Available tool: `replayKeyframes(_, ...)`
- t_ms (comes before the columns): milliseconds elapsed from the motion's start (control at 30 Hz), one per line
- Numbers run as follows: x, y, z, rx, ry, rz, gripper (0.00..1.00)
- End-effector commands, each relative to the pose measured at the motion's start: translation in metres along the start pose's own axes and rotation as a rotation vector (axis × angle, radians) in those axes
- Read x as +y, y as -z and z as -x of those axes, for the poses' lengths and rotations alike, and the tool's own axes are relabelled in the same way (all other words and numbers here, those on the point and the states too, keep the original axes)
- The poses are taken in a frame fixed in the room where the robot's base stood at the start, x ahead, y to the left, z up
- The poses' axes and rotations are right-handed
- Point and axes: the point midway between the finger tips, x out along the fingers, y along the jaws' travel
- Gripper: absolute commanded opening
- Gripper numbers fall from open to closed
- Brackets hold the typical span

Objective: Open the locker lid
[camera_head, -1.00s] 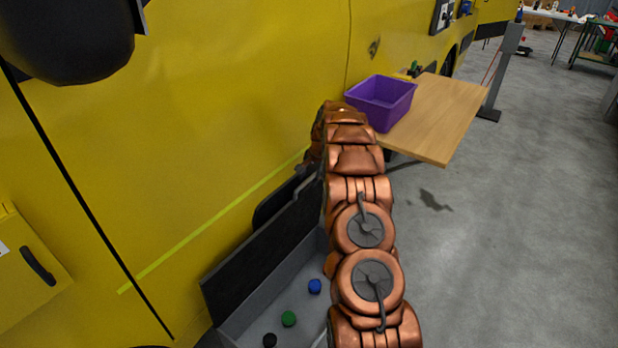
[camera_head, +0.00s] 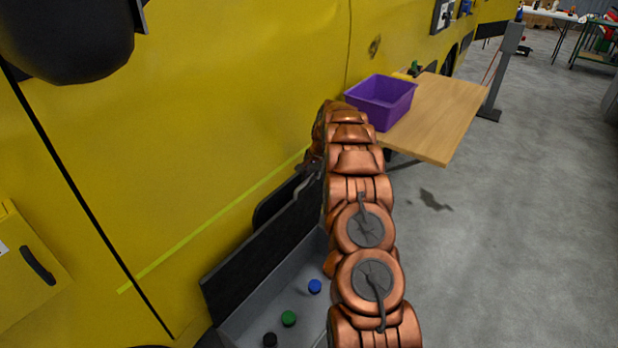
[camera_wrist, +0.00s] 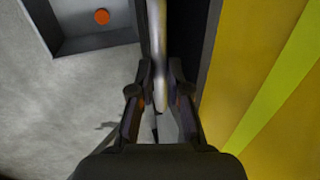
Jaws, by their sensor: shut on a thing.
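The locker lid (camera_head: 262,258) is a dark panel standing raised, close against the yellow vehicle side. Below it the grey locker box (camera_head: 238,324) is open and its inside shows. In the wrist view the lid (camera_wrist: 188,40) is a dark strip beside the yellow panel. My gripper (camera_wrist: 160,88) is shut on a pale metal bar (camera_wrist: 157,40) that runs along the lid's edge, probably its handle. In the head view my copper arm hides most of the gripper and part of the box.
In the box lie a blue cap (camera_head: 314,286), a green one (camera_head: 289,318) and a black one (camera_head: 269,340); the wrist view shows an orange one (camera_wrist: 102,16). A purple bin (camera_head: 382,105) stands on a wooden shelf (camera_head: 440,120). Floor at right is clear.

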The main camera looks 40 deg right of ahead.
Motion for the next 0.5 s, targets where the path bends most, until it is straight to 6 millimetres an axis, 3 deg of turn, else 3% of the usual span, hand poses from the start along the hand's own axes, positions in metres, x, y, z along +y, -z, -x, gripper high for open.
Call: replayKeyframes(500,0.055,0.000,0.004,0.000,-0.003,-0.001,0.00)
